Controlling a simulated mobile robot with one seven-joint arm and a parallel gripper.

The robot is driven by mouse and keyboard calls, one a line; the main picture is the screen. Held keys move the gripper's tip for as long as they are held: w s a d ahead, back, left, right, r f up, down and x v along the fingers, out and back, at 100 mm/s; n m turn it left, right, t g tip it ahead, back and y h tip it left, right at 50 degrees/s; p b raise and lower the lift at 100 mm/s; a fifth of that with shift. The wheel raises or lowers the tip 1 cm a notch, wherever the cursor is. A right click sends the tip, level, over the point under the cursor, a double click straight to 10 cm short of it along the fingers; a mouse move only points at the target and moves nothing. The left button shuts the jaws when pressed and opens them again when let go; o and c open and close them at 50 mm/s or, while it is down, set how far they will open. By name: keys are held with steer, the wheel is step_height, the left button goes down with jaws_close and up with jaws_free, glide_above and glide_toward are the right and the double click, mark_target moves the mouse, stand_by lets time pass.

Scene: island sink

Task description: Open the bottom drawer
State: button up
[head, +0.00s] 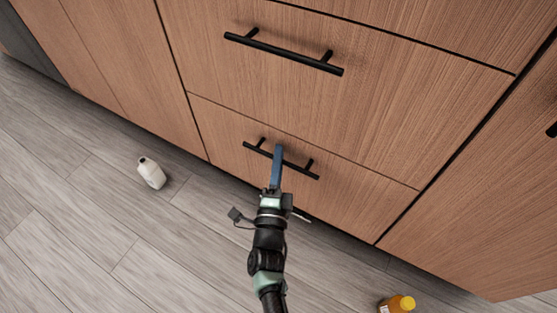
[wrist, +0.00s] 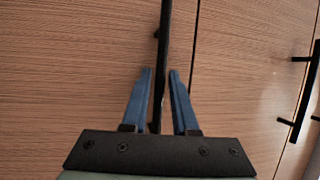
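The bottom drawer (head: 360,196) has a wood-grain front and looks closed, its face in line with the drawer above. Its black bar handle (head: 300,170) runs across the front on two short posts. My gripper (head: 278,150) is at the middle of this handle, its blue fingers overlapping the bar in the head view. In the wrist view the handle (wrist: 165,35) passes between the two blue fingers of my gripper (wrist: 160,72). The fingers stand apart, one on each side of the bar, with a visible gap on the left. Whether the right finger touches the bar cannot be told.
The drawer above (head: 390,110) is closed, and its longer black handle (head: 285,54) also shows in the wrist view (wrist: 305,95). A white bottle (head: 151,174) is on the floor to the left. An orange bottle with a yellow cap (head: 402,303) is at the lower right. Floor between is clear.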

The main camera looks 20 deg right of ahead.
jaws_close()
stand_by(1.4)
